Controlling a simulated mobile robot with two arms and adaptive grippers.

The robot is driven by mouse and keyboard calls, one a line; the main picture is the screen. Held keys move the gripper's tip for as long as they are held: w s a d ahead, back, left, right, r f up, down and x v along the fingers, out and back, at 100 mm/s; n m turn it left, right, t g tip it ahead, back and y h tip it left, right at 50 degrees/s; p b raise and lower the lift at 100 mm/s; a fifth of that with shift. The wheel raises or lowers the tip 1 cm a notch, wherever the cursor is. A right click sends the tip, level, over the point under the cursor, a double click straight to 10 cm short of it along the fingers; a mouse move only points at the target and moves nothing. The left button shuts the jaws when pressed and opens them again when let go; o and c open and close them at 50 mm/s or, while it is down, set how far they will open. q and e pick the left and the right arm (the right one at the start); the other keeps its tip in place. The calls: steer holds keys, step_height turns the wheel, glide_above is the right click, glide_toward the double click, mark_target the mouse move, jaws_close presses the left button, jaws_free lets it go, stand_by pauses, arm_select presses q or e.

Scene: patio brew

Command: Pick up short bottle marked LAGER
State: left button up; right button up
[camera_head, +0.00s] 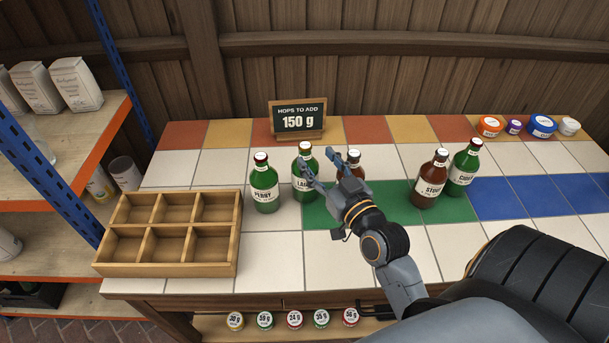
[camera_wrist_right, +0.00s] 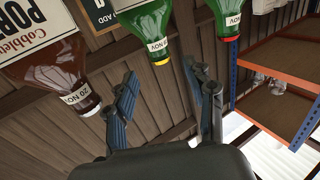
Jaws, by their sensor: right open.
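The green LAGER bottle (camera_head: 305,167) stands upright on the tiled table, its label partly covered by a finger of my right gripper (camera_head: 316,161). That gripper is open and empty, its fingers pointing toward the bottle from the front right. In the right wrist view, which looks upside down, a green bottle (camera_wrist_right: 146,38), apparently the LAGER one, shows beyond the gap between the open fingers (camera_wrist_right: 162,88). I cannot tell whether a finger touches it. My left gripper is not in view.
Green PERRY bottle (camera_head: 265,186) stands close left of LAGER. A brown bottle (camera_head: 354,161), labelled PORTER in the wrist view (camera_wrist_right: 45,62), is partly behind my right gripper. STOUT (camera_head: 431,181) and another green bottle (camera_head: 464,165) stand right. An empty wooden crate (camera_head: 238,232) sits left.

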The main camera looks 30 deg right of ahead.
mark_target(309, 149)
steer(key=w, duration=0.3)
steer(key=w+p, duration=0.1)
steer(key=w, duration=0.1)
steer(key=shift+w+d+r, duration=0.1)
steer(key=shift+w+d, duration=0.15)
steer(key=shift+w, duration=0.3)
steer(key=c, duration=1)
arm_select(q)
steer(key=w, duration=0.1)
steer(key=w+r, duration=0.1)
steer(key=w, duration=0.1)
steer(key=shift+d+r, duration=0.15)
arm_select(e)
jaws_close()
